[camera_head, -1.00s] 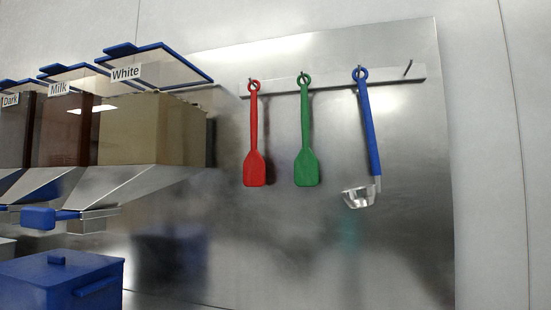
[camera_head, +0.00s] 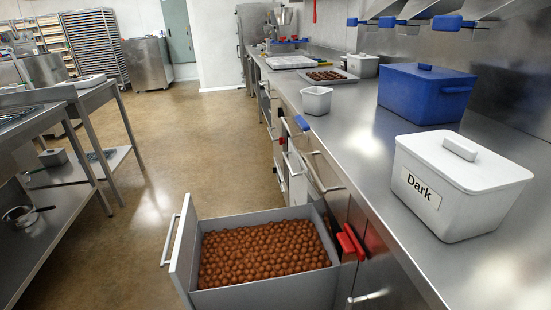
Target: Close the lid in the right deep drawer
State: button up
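A deep grey drawer (camera_head: 187,262) is pulled out from under the counter at the bottom centre, with a bar handle (camera_head: 170,240) on its front. It holds a bed of small round brown pieces (camera_head: 262,253). Its near end runs close to the bottom edge of the picture. I cannot make out a separate lid in the drawer. My gripper is not in view.
On the steel counter (camera_head: 350,128) stand a lidded white box marked Dark (camera_head: 450,190), a lidded blue box (camera_head: 425,97) and a small white tub (camera_head: 316,100). Two red pieces (camera_head: 350,243) stick out beside the drawer. A steel table (camera_head: 60,95) stands left; the aisle floor (camera_head: 180,150) is clear.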

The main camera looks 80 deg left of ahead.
aim_at(297, 125)
jog(key=k+l+u, duration=0.2)
jog(key=u, duration=0.15)
jog(key=k+l+u, duration=0.1)
jog(key=k+u, duration=0.2)
jog(key=k+l+u, duration=0.1)
jog(key=u, duration=1.75)
jog(key=k+j, duration=0.05)
